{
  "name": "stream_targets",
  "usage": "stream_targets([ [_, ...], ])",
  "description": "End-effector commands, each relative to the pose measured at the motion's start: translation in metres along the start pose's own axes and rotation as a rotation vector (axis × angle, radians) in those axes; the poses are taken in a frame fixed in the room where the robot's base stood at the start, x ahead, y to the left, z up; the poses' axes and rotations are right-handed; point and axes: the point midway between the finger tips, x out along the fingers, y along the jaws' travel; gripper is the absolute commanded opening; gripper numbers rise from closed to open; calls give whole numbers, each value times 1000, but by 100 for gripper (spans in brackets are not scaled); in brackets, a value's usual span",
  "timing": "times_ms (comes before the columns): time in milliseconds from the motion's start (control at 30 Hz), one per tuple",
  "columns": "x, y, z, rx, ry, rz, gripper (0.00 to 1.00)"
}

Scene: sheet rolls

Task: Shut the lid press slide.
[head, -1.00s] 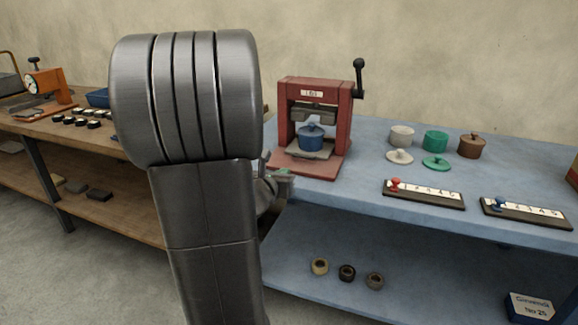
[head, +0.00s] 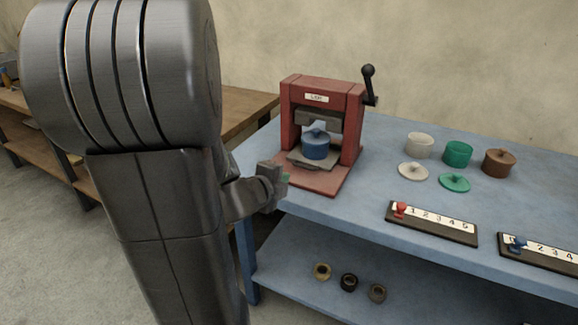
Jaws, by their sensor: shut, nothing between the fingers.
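The red lid press (head: 350,125) stands on the blue table with a black crank handle at its upper right. Its grey slide plate (head: 316,161) sticks out toward the front of the red base and bears a blue lidded pot (head: 316,146). The pot stands under the grey press head (head: 317,121). My gripper (head: 284,181) is at the left front edge of the press base, low and beside it. Its fingers are shut and seem empty; they are small and partly hidden by its own body. I cannot tell whether they touch the base.
On the blue table (head: 385,170), white, green and brown pots (head: 499,162) and loose lids stand right of the press. Two numbered slider strips (head: 432,223) lie near the front edge. Several rolls (head: 349,282) lie on the lower shelf. A wooden bench (head: 245,110) is at left.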

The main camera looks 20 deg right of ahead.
Motion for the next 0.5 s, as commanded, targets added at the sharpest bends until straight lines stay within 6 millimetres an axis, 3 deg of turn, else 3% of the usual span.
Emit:
stream_targets([
  [167,18,2,-1,-7,4,0,0],
  [500,78,2,-1,-6,3,1,0],
])
